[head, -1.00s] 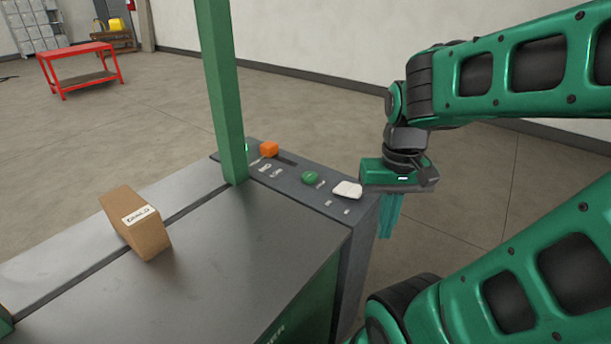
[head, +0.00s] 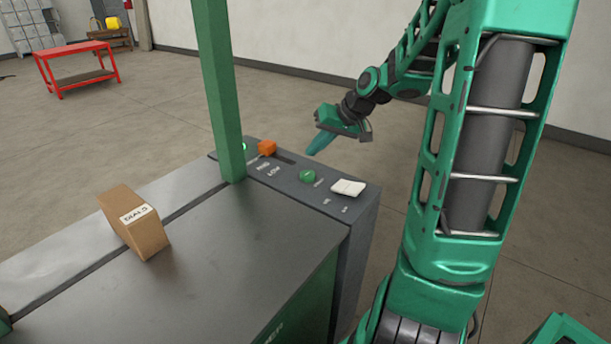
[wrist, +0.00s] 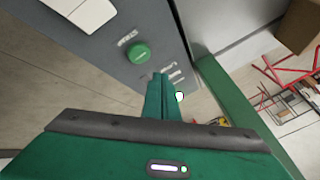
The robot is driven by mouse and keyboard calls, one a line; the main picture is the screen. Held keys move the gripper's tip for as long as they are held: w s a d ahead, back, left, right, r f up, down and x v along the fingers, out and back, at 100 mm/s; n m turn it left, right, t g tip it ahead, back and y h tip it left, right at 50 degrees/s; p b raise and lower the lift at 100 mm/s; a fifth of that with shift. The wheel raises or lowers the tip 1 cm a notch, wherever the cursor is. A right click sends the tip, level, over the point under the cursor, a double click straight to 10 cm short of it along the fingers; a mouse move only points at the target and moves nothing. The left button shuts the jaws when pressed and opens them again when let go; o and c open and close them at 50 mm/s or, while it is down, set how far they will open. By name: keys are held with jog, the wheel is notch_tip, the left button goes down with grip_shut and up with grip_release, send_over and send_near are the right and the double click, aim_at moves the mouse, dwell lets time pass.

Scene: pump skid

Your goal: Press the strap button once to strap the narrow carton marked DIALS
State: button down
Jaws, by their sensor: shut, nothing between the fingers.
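The narrow brown carton marked DIALS (head: 136,222) stands on the strapping machine's grey top (head: 230,235), across a dark slot. My gripper (head: 312,150) is shut and empty, above and behind the panel, apart from the green button. In the wrist view its closed fingertips (wrist: 160,78) show just below and right of the button.
The panel also has an orange slider knob (head: 267,147) with tension labels and a white rocker switch (head: 348,187). A green post (head: 220,90) rises beside the panel's left end. A red table (head: 78,68) stands far off. The floor behind the machine is clear.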

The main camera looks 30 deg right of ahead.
aim_at(311, 175)
jog(key=shift+t+y, duration=0.5)
jog(key=shift+t, duration=0.2)
jog(key=w, duration=0.1)
jog(key=w+d+r, duration=0.1)
jog(key=w, duration=0.1)
jog(key=shift+w+d+r, duration=0.15)
jog(key=shift+w+r, duration=0.05)
jog(key=shift+r, duration=0.15)
jog(key=shift+f, duration=4.4)
jog(key=shift+s+f, duration=0.1)
jog(key=shift+f, duration=0.05)
jog(key=shift+f, duration=0.25)
jog(key=shift+f, duration=0.5)
jog(key=shift+r, duration=0.95)
